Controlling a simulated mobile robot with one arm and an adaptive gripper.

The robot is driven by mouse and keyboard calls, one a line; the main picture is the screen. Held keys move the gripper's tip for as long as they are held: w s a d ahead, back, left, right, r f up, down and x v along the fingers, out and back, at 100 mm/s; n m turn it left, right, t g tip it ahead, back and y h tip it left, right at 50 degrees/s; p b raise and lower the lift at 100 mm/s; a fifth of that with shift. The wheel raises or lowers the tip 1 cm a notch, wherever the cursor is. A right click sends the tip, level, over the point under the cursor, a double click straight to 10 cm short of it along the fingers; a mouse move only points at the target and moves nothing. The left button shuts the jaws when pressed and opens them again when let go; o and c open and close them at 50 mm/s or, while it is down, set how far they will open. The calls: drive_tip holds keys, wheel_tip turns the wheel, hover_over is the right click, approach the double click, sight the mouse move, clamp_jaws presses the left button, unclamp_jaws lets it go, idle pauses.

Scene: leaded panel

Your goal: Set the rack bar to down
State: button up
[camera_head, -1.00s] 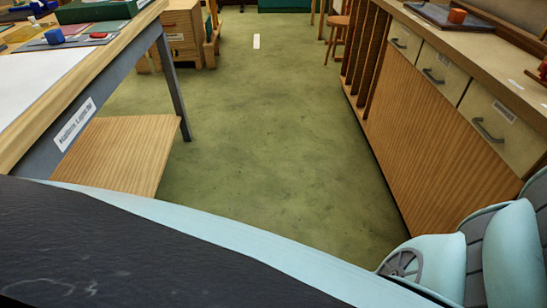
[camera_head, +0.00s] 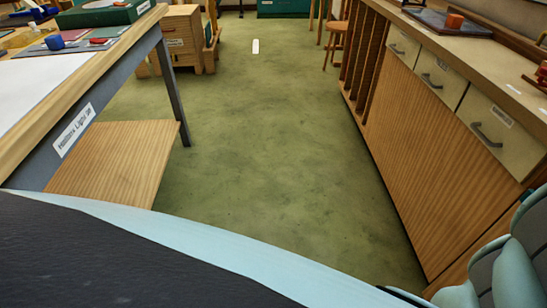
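I cannot make out a rack bar in this view. A wooden rack with upright dark slats (camera_head: 367,65) stands at the far end of the right-hand counter, and I cannot tell whether a bar belongs to it. My gripper is not in view. Pale blue and grey parts of my own body show at the bottom right and along the bottom edge.
A workbench (camera_head: 62,75) with a wooden lower shelf (camera_head: 115,160) stands on the left. A counter with several drawers (camera_head: 436,75) runs along the right. Green floor (camera_head: 265,130) lies clear between them. A wooden cabinet (camera_head: 180,40) and a stool (camera_head: 337,30) stand farther back.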

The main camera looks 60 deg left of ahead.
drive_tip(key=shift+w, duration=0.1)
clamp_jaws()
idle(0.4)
